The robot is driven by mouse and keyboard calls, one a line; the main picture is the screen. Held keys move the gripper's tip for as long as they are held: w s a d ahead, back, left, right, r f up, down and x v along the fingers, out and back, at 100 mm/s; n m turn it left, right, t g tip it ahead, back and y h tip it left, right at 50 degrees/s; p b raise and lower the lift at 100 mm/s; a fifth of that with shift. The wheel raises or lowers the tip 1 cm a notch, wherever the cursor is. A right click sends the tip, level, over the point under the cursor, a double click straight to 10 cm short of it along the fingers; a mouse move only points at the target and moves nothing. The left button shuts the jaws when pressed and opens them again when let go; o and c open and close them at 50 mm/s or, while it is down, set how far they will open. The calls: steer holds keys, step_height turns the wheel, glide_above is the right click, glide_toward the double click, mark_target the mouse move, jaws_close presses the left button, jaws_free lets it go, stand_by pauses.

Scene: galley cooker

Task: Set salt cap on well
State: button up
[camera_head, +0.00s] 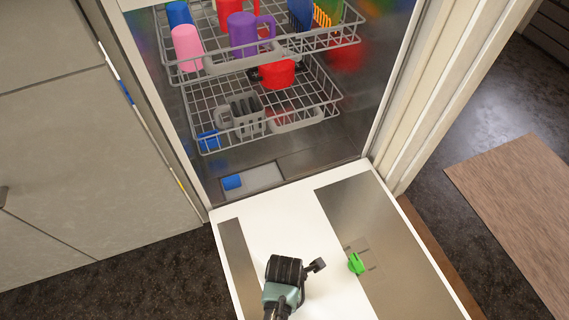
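Two small blue things show in the dishwasher, and I cannot tell for sure which is the salt cap. One blue piece (232,182) sits on the light grey panel (262,176) in the tub floor. The other blue piece (208,140) is at the front left corner of the lower rack. No open well can be made out. My gripper (317,265) is over the open white door, far in front of both blue pieces and left of a green piece on the door. Its fingers are too small and foreshortened to tell their opening.
The dishwasher door (262,237) lies open, with a green piece (356,263) on its metal panel. The lower rack (200,103) holds a red pot (277,74) and a grey basket (244,112). The upper rack holds cups. A cabinet (80,130) stands left.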

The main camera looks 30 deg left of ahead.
stand_by(0.4)
steer(key=o, duration=1)
steer(key=shift+f, duration=0.1)
steer(key=shift+c, duration=0.2)
step_height(320, 180, up, 10)
steer(key=p, duration=1.1)
